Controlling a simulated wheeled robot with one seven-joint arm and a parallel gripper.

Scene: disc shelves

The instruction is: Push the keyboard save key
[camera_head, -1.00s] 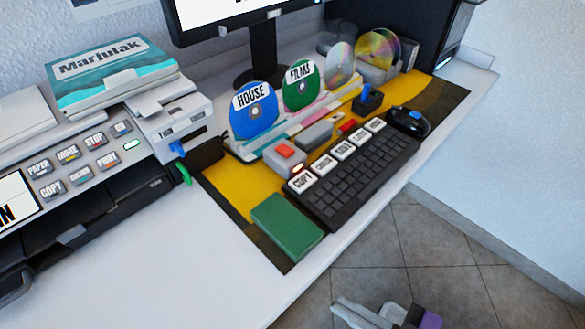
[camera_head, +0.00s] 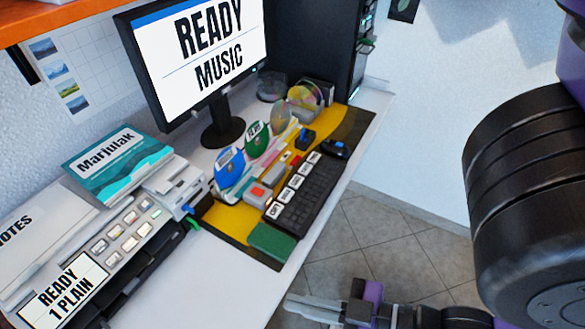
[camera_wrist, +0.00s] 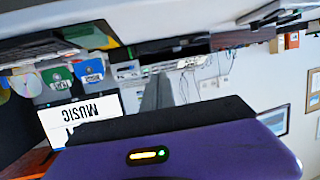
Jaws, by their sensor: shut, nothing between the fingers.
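The black keyboard (camera_head: 312,195) lies along the front of the desk on a yellow and black mat. A row of white labelled keys (camera_head: 292,183) runs along its far long side. The nearest key reads "COPY"; the other labels are too small to read, so I cannot tell which is the save key. My gripper (camera_head: 300,306) is shut and empty, off the desk's front edge, below the keyboard in the picture and apart from it. The monitor (camera_head: 208,55) reads "READY MUSIC"; it shows upside down in the wrist view (camera_wrist: 80,118).
A green pad (camera_head: 272,240) lies at the keyboard's near end, and a mouse (camera_head: 336,149) is at its far end. Discs in a rack (camera_head: 229,166) stand behind. A printer (camera_head: 120,245) is on the left. The floor (camera_head: 385,245) beside the desk is clear.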

